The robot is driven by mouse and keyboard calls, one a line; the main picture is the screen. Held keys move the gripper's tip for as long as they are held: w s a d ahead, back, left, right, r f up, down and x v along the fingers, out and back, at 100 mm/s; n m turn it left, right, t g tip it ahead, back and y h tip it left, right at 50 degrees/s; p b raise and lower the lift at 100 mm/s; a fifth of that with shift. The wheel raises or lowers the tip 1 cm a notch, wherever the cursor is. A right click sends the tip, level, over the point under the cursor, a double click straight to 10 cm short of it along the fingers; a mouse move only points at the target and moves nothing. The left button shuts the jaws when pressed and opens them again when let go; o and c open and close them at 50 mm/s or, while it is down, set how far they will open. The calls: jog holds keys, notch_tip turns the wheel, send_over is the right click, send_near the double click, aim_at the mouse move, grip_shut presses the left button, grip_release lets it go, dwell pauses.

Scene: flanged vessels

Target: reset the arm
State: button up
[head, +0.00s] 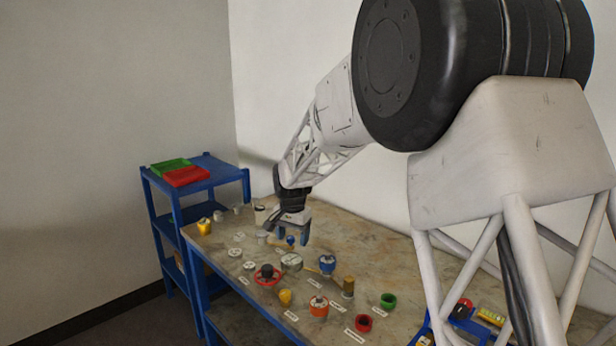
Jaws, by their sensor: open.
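My gripper (291,238) hangs at the end of my arm, low over the far part of the table (375,255). In front of the gripper stand a grey flanged vessel (291,262), a blue vessel (327,264) and a red-rimmed vessel with a dark top (267,274).
An orange vessel (319,306), a brown cylinder (348,287), a green ring (388,300) and a red ring (364,323) stand nearer. A blue shelf (215,170) with a red tray (187,176) and a green tray (169,166) is at left. The table's back right is clear.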

jog(key=s+d+r+n, duration=0.1)
jog(key=s+d+r, duration=0.35)
jog(key=s, duration=0.35)
jog(key=s+d+r+n+t, duration=0.1)
jog(key=s+d+r, duration=0.2)
jog(key=s+d, duration=0.4)
jog(key=s+d+r, duration=0.4)
jog(key=s, duration=0.5)
jog(key=s+d+f+n, duration=0.1)
jog(key=s+d, duration=0.2)
jog(key=s, duration=0.9)
jog(key=s+d+f+n+t, duration=0.1)
jog(key=s+d, duration=0.3)
jog(key=s, duration=0.8)
jog(key=shift+s+d+f+n, duration=0.15)
jog(key=shift+d+f+n, duration=0.15)
jog(key=shift+f, duration=0.25)
dwell(2.6)
